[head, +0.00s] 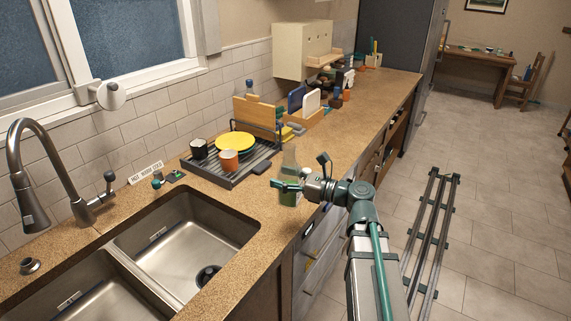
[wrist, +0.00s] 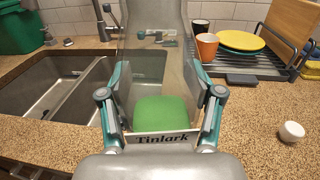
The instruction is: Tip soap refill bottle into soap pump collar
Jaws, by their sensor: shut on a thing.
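A clear soap refill bottle (wrist: 158,65) with green liquid (wrist: 160,115) low inside stands between my gripper's fingers. My gripper (wrist: 160,92) is shut on it, one finger on each side. A "Tinlark" label shows low on it. In the head view the bottle (head: 289,160) looks roughly upright at the counter's front edge, right of the sink; my gripper (head: 288,185) hides part of it. A small round metal fitting with a dark opening, apparently the soap pump collar (head: 30,266), sits on the counter left of the sink, well apart from the bottle. The bottle's top is cut off in the wrist view.
A drying rack (head: 222,180) with cups and a yellow plate stands behind the bottle. A small white cap (wrist: 291,131) lies on the counter. The floor at right has a rail track (head: 420,235).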

